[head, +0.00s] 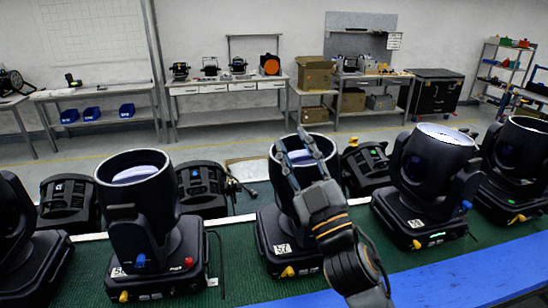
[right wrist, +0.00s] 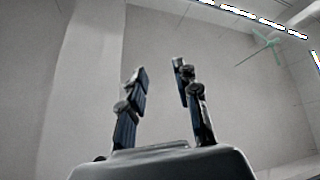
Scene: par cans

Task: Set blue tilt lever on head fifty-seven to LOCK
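Several black moving-head lamps stand in a row. The middle head (head: 268,228) has a number label (head: 283,249) too small to read surely and a yellow lever (head: 288,271) on its base; my right arm covers much of it, and no blue lever shows on it. The left head (head: 140,215) has a blue lever (head: 141,261) on its yoke. The right head (head: 432,170) shows a blue lever (head: 466,206) at its right side. My right gripper (head: 297,150) is raised in front of the middle head's barrel, fingers apart and empty; the right wrist view shows it (right wrist: 160,85) against bare wall and ceiling.
The heads stand on a green mat (head: 235,270) with a blue edge strip (head: 450,282) in front. More black units (head: 203,188) stand behind them. Workbenches (head: 225,88) line the far wall, beyond open floor.

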